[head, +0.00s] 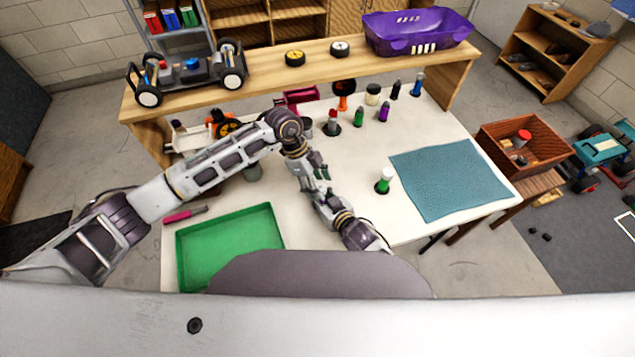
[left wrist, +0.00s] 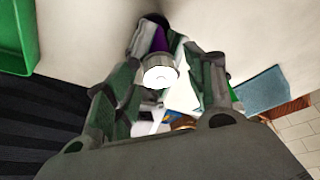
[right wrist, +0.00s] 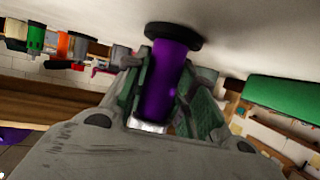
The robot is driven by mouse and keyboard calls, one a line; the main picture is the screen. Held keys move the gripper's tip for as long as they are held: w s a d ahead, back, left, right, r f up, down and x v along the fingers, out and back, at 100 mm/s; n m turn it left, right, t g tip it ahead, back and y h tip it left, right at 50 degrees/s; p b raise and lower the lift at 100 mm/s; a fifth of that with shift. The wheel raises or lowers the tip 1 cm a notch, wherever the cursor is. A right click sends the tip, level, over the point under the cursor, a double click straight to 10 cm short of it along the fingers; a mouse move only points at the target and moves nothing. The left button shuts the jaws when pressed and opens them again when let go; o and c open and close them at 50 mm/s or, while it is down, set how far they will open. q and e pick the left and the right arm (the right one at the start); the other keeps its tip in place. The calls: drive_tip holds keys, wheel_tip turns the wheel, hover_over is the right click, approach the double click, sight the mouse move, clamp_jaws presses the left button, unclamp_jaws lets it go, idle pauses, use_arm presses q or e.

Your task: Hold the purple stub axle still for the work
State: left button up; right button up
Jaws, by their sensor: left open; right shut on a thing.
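The purple stub axle (right wrist: 166,82) is a purple cylinder with a black disc at one end, close to the pale tabletop, and a silver end at the other. I cannot tell if the disc touches the table. My right gripper (right wrist: 165,70) is shut around the purple cylinder. In the left wrist view the axle's silver end (left wrist: 160,76) faces the camera, between the fingers of my left gripper (left wrist: 165,60), which is open. In the head view my left gripper (head: 314,166) and right gripper (head: 321,187) meet over the table and hide the axle.
A green tray (head: 230,245) lies at front left, beside a pink-handled tool (head: 184,214). A white-topped green part (head: 384,181) stands right of the grippers, near a teal mat (head: 450,180). Several coloured parts, one purple (head: 384,111), stand behind. A car chassis (head: 188,70) sits on the shelf.

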use_arm(q)
drive_tip(key=c, duration=1)
drive_tip(key=shift+m, duration=0.5)
drive_tip(key=m+g+y, duration=0.1)
drive_tip(key=m, duration=0.2)
drive_tip(key=shift+w+d, duration=0.1)
drive_tip(key=shift+w, duration=0.1)
drive_tip(key=m, duration=0.2)
drive_tip(key=m+g+y, duration=0.1)
drive_tip(key=m, duration=0.1)
drive_tip(key=shift+w+d+m+g, duration=0.1)
drive_tip(key=shift+d+m+g, duration=0.1)
drive_tip(key=shift+m+g, duration=0.15)
drive_tip(key=m+y, duration=0.2)
drive_tip(key=m, duration=0.2)
drive_tip(key=shift+d, duration=0.15)
drive_tip(key=shift+d+m+y, duration=0.15)
drive_tip(key=shift+m+y, duration=0.65)
drive_tip(key=shift+m, duration=1.55)
